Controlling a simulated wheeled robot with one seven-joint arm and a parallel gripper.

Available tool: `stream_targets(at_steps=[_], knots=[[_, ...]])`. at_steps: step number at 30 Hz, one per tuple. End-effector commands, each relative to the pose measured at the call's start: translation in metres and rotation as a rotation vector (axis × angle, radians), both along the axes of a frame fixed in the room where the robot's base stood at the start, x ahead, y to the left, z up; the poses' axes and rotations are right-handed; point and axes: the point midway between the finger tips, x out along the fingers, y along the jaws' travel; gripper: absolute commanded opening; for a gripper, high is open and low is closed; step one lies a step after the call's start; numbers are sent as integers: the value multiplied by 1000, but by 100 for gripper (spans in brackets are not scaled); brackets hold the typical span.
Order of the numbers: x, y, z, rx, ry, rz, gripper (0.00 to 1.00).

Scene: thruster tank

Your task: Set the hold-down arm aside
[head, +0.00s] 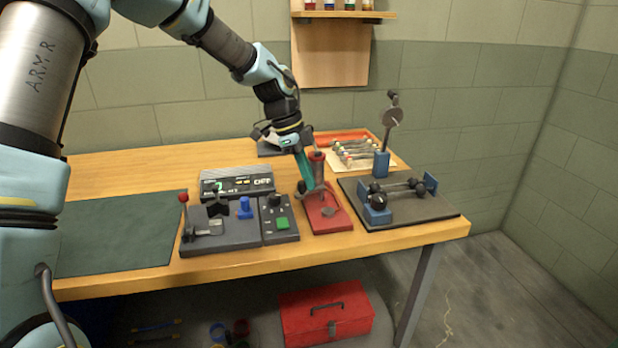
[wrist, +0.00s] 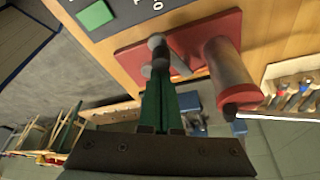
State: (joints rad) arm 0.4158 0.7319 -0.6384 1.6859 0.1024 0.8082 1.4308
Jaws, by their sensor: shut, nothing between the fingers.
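A red stand (head: 322,219) sits on the wooden bench, with an upright grey cylinder (head: 317,168) with a red collar rising from it. A small grey arm-like part (head: 328,211) lies low over its front; I cannot tell for sure that this is the hold-down arm. In the wrist view the red base (wrist: 132,60) carries the grey cylinder (wrist: 228,70) and a grey round-ended part (wrist: 157,43) beside my fingertips. My gripper (head: 309,186) points down beside the cylinder. Its green fingers (wrist: 160,75) are closed together and empty. Whether they touch the grey part is unclear.
A grey control unit (head: 240,240) with levers and a green button stands close on the left. A dark plate (head: 425,208) with blue fixtures is on the right. The green mat (head: 115,236) is bare.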

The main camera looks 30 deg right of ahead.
Motion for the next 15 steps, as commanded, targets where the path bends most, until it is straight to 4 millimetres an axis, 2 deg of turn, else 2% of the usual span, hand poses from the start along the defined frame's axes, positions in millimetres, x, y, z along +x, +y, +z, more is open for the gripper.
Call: stream_targets(at_steps=[10, 15], knots=[[0, 0, 0, 0, 0, 1, 0], [-10, -9, 0, 0, 0, 0, 0]])
